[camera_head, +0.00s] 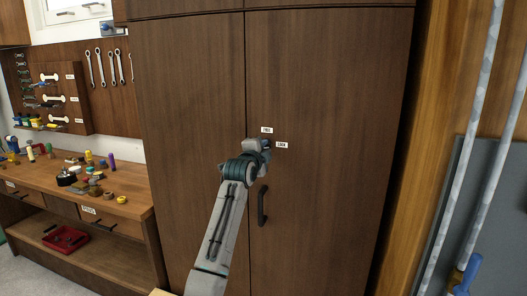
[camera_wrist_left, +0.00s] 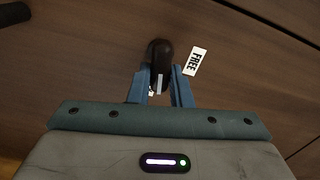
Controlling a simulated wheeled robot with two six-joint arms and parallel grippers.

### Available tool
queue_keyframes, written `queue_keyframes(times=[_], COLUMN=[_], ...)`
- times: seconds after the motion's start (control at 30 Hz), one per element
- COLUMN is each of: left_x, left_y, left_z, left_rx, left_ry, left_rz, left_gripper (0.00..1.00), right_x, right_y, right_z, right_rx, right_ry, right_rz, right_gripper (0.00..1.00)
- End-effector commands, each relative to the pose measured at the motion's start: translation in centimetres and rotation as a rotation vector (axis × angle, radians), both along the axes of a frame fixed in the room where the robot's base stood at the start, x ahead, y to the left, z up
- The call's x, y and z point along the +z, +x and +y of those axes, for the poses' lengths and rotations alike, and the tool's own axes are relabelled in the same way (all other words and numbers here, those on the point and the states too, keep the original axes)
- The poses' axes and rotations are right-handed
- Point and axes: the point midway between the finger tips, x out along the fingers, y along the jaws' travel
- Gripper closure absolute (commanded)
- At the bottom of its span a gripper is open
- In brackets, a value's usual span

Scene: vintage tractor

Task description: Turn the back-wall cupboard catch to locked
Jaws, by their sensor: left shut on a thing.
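The tall brown cupboard (camera_head: 330,80) stands at the back wall with both doors closed. A FREE label (camera_head: 267,130) sits above my left gripper (camera_head: 265,146), and a LOCK label (camera_head: 281,145) sits just right of it. In the left wrist view the dark catch (camera_wrist_left: 159,52) is between the blue fingers of my left gripper (camera_wrist_left: 161,88), which are shut on it. The FREE label (camera_wrist_left: 195,61) lies beside the catch there. The catch's long side runs up and down in that view; its lower end is partly hidden by the fingers. My right gripper is out of view.
A black door handle (camera_head: 262,205) projects below the catch, close to my left arm. A workbench (camera_head: 135,208) with small items stands left, under a tool board (camera_head: 110,95). Pale poles (camera_head: 470,130) lean at the right.

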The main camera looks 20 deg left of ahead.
Motion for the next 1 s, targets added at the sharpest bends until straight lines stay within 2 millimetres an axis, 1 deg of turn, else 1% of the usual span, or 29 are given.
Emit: queue_keyframes(times=[0.2, 0.4, 0.97, 1.0], left_x=[-0.25, -0.27, -0.26, -0.27], left_y=[0.01, 0.01, 0.01, 0.01], left_z=[-0.02, -0.03, -0.02, -0.02], left_rx=[0.0, 0.0, 0.0, 0.0], left_ry=[0.128, 0.196, 0.226, 0.226], left_rz=[-0.002, -0.005, -0.005, -0.005], left_gripper=[1.0, 1.0, 1.0, 0.78], right_x=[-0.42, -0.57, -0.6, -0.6], right_y=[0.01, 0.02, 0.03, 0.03], right_z=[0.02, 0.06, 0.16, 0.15], right_rx=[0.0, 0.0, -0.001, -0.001], right_ry=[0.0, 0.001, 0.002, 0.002], right_rz=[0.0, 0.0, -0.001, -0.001], right_gripper=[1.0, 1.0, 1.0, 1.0])
